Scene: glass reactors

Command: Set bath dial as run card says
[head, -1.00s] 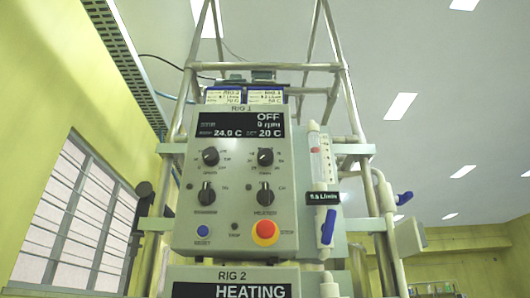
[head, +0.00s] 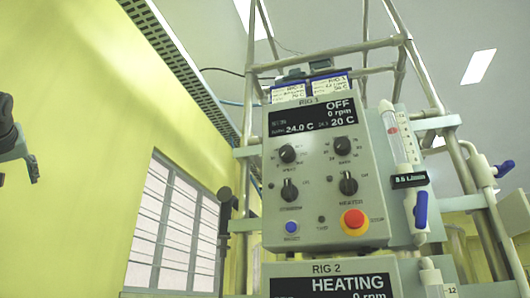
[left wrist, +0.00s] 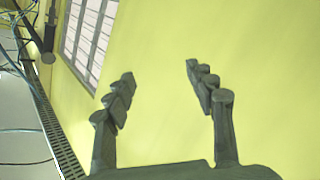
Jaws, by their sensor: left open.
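The RIG 1 panel (head: 325,180) is in the head view, right of centre. Its display (head: 312,116) reads OFF, 0 rpm, 24.0 C and 20 C. A black upper right dial (head: 342,146) and upper left dial (head: 287,154) sit below it; their small labels are blurred, so I cannot tell which is the bath dial. Two blue-topped cards, a left card (head: 288,93) and a right card (head: 331,86), stand above the panel; their small print is mostly unreadable. My left gripper (left wrist: 160,75) is open and empty before the yellow wall, far from the panel. My right gripper is not in view.
Lower on the panel are a stirrer knob (head: 289,191), heater knob (head: 348,184), blue button (head: 292,227) and red stop button (head: 354,218). A flow tube (head: 405,136) with a blue-handled valve (head: 421,209) stands right. RIG 2's display (head: 335,285) reads HEATING. Open space lies left of the panel.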

